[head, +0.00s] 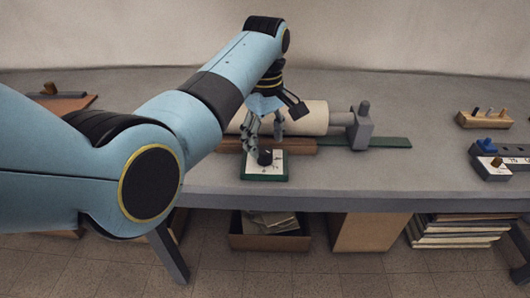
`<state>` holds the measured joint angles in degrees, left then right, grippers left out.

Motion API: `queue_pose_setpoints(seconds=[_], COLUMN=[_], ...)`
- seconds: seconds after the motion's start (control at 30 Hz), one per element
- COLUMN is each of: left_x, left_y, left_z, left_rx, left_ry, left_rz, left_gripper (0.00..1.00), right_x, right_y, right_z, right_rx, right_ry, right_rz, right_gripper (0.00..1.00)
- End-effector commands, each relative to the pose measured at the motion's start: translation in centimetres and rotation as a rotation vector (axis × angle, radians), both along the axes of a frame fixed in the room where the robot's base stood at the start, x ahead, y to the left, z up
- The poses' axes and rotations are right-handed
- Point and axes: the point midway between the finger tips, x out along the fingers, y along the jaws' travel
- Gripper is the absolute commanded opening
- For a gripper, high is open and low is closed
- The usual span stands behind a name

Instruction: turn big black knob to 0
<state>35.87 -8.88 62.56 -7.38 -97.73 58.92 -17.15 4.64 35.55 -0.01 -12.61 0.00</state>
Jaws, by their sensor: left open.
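A black knob (265,157) stands on a white dial plate with a green base (264,178) near the table's front edge. My left gripper (258,145) points down from above, close over the knob and partly around it. Its jaws are open. I cannot tell whether a finger touches the knob. The gripper and arm hide part of the plate, and the dial marks are too small to read. My right gripper is not in view.
Behind the plate a pale roller (305,118) with a grey end block (361,127) lies across the table. A wooden peg holder (484,119) and small blocks with a blue knob (487,146) stand at the right. The table (430,172) is clear between them.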

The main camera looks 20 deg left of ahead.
Motion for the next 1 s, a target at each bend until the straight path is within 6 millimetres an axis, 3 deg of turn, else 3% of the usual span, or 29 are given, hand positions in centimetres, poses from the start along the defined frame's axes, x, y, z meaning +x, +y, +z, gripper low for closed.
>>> queue_pose_setpoints(seconds=[0.1, 0.23, 0.6, 1.0], left_x=[-0.1, 0.0, 0.0, 0.0], left_y=[0.0, 0.0, 0.0, 0.0], left_z=[-2.2, -3.5, -3.9, -3.9], left_rx=[0.0, 0.0, -0.001, -0.001], left_ry=[0.002, 0.001, -0.002, -0.001], left_rz=[0.0, 0.0, 0.0, -0.001], left_gripper=[0.59, 0.59, 0.58, 0.05], right_x=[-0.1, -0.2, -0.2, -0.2], right_y=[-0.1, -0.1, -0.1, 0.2], right_z=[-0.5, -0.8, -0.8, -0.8], right_rx=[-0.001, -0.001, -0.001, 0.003], right_ry=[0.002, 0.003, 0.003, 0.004], right_rz=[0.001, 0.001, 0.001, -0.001], right_gripper=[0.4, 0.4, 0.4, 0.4])
